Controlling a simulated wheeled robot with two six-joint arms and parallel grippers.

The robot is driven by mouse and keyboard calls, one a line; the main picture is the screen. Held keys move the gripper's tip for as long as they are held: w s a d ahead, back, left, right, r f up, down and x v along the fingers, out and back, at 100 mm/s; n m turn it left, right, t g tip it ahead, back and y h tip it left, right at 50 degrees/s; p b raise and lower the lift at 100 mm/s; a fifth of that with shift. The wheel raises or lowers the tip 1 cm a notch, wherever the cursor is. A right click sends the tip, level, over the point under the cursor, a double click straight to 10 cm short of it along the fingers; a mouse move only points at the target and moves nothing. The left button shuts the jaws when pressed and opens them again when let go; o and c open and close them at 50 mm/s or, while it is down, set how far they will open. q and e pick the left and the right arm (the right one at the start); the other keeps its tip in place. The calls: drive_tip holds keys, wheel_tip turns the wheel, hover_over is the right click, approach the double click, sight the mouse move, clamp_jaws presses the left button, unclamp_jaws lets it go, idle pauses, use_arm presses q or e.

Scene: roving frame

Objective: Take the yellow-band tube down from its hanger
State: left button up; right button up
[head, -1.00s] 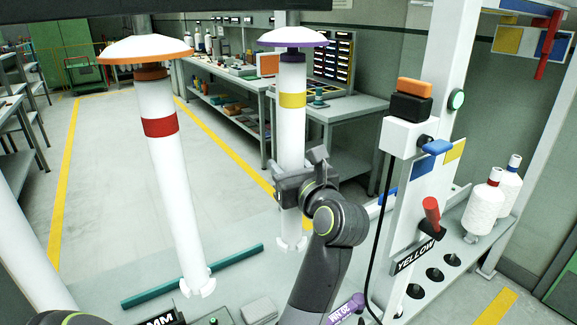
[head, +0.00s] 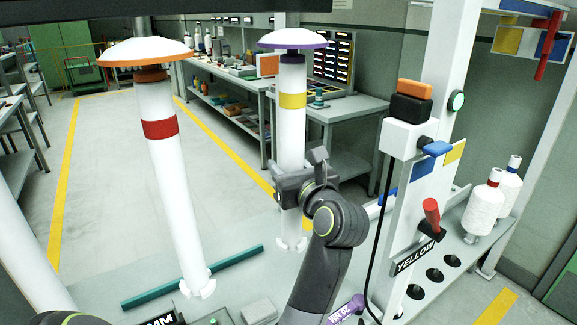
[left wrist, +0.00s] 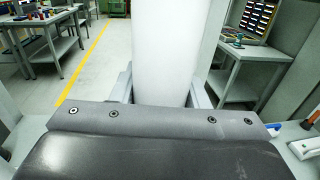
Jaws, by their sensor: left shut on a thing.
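The yellow-band tube (head: 292,128) hangs upright in the middle of the head view, white with a yellow band and a purple collar under a purple-rimmed white cap (head: 293,39). My left gripper (head: 290,186) is shut around the tube's lower half, below the yellow band. The white tube also fills the middle of the left wrist view (left wrist: 168,50), between the fingers. The tube's lower end shows below the gripper. Its top meets the cap, and I cannot tell whether it is still hooked. My right gripper is not in view.
A red-band tube (head: 171,190) hangs at the left under an orange-rimmed cap. At the right stands a white post with a control box (head: 409,138), a red lever (head: 431,211), a hanging black cable and a YELLOW label (head: 415,256). White bobbins (head: 485,208) stand on the right shelf.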

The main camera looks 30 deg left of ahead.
use_arm(q)
wheel_tip(320, 180, down, 10)
drive_tip(key=b, duration=0.7)
idle(0.4)
drive_tip(key=shift+d, duration=0.1)
